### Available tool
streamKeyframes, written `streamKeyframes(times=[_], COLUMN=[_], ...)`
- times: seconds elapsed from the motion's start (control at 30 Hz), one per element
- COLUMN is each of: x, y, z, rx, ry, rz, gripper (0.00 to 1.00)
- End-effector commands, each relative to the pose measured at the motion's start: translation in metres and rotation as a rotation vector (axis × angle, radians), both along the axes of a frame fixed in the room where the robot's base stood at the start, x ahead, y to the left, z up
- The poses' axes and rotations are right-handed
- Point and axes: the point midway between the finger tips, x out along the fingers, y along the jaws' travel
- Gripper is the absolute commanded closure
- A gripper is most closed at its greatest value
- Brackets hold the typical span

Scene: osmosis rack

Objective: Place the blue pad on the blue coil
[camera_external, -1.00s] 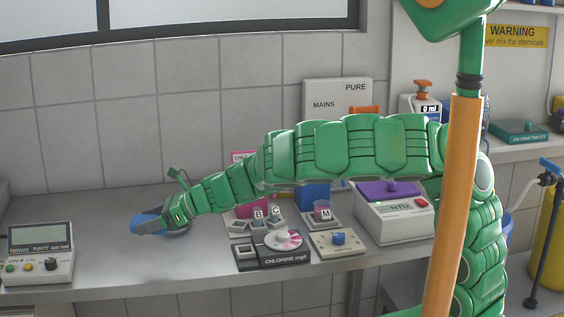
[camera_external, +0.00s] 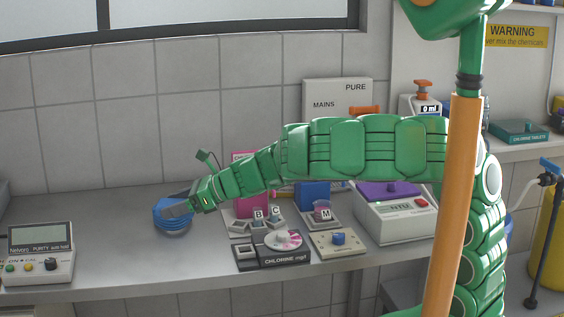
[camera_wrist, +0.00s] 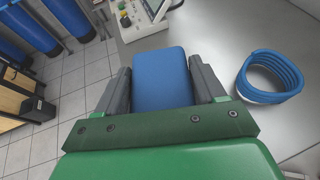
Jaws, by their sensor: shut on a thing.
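My gripper (camera_external: 176,209) is shut on the blue pad, above the bench at its left part. In the wrist view the flat blue pad (camera_wrist: 162,78) sits between the two grey fingers of my gripper (camera_wrist: 163,88). The blue coil (camera_wrist: 284,66), a stack of rings with an open middle, lies on the bench to the right of the pad, apart from it in that view.
A purity meter (camera_external: 40,252) stands at the bench's left end. A chlorine tester (camera_external: 272,253), small labelled blocks and an NTU meter (camera_external: 395,215) stand to the right. The bench between the purity meter and the coil is clear.

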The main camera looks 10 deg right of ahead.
Motion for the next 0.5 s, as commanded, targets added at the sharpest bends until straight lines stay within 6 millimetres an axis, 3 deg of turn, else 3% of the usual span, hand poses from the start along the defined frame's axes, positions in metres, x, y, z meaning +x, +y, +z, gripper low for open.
streamKeyframes(times=[0.2,0.5], x=[0.041,0.087], y=[-0.027,-0.062], z=[0.015,0.034], rx=[0.002,-0.001], ry=[0.000,-0.001], rz=[-0.048,-0.103], gripper=[0.59,0.59])
